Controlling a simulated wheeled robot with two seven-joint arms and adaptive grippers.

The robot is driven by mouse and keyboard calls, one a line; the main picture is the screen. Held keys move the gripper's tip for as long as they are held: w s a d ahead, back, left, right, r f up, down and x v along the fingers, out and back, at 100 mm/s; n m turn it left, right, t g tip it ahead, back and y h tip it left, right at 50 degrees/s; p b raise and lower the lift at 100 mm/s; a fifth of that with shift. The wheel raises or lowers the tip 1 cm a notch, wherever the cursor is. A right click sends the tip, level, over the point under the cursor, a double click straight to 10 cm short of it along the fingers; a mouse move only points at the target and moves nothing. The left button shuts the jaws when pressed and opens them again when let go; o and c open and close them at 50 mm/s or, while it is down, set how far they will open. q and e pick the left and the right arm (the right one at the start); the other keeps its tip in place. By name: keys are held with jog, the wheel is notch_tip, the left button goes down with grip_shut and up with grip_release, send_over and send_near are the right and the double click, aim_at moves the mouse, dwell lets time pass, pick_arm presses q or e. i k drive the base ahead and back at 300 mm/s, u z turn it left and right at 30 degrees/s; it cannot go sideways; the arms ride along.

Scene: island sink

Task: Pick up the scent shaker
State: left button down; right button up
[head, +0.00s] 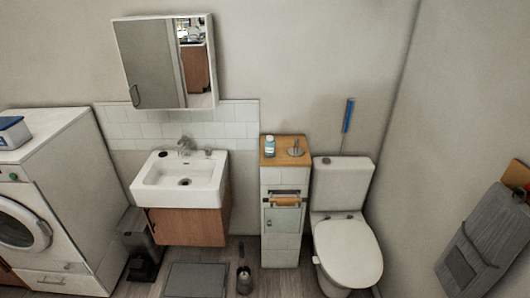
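I cannot tell for certain which item is the scent shaker. A small light-blue bottle with a pale cap (269,146) stands upright on the wooden top of the narrow white cabinet (279,250). A white box with a blue lid (12,133), cut off by the left edge of the view, sits on the washing machine. Neither of my grippers shows in the head view.
The washing machine (62,165) is at left, beside the sink (178,195). The toilet (346,255) stands right of the narrow cabinet. A bin (140,243), a grey mat (196,280) and a dark brush-like item (244,280) are on the floor.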

aim_at(269, 147)
jog(key=u, duration=0.55)
jog(key=i, duration=0.65)
jog(key=u, duration=0.5)
jog(key=i, duration=0.8)
jog(key=z, duration=0.3)
